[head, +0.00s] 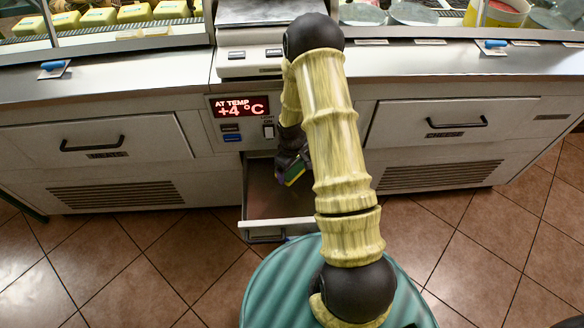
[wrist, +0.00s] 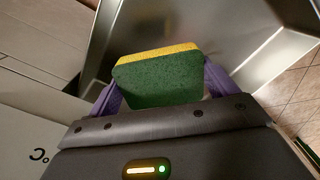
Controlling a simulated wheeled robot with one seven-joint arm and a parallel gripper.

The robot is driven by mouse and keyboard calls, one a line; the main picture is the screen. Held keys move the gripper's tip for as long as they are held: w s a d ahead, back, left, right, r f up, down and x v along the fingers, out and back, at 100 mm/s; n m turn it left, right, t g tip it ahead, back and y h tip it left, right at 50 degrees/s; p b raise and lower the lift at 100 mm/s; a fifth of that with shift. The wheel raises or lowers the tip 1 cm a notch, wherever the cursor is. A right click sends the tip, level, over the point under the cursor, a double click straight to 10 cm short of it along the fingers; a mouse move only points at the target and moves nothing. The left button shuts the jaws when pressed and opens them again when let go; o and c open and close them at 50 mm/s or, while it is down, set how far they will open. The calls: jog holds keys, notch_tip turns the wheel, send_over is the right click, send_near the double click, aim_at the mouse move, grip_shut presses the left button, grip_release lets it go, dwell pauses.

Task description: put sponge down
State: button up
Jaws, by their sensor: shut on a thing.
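The sponge is green with a yellow layer. In the wrist view the sponge (wrist: 157,82) sits between the two purple fingers of my gripper (wrist: 160,92), which is shut on it. In the head view the sponge (head: 294,173) shows small below my gripper (head: 291,168), partly hidden by the gripper and arm. My gripper is over the open metal drawer (head: 258,200) under the temperature display. I cannot tell whether the sponge touches the drawer floor.
A red display (head: 241,108) reads +4 °C above the drawer. Closed drawers stand at left (head: 95,140) and right (head: 440,122). Glass cases with yellow blocks (head: 97,17) are above the counter. The tiled floor (head: 130,270) is clear at left.

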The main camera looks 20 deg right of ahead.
dwell(0.4)
jog(key=w+a+r+m, duration=0.2)
jog(key=a+r+m, duration=0.3)
jog(key=r, duration=0.5)
jog(key=shift+a+r+m, duration=0.15)
jog(key=shift+a+m, duration=0.25)
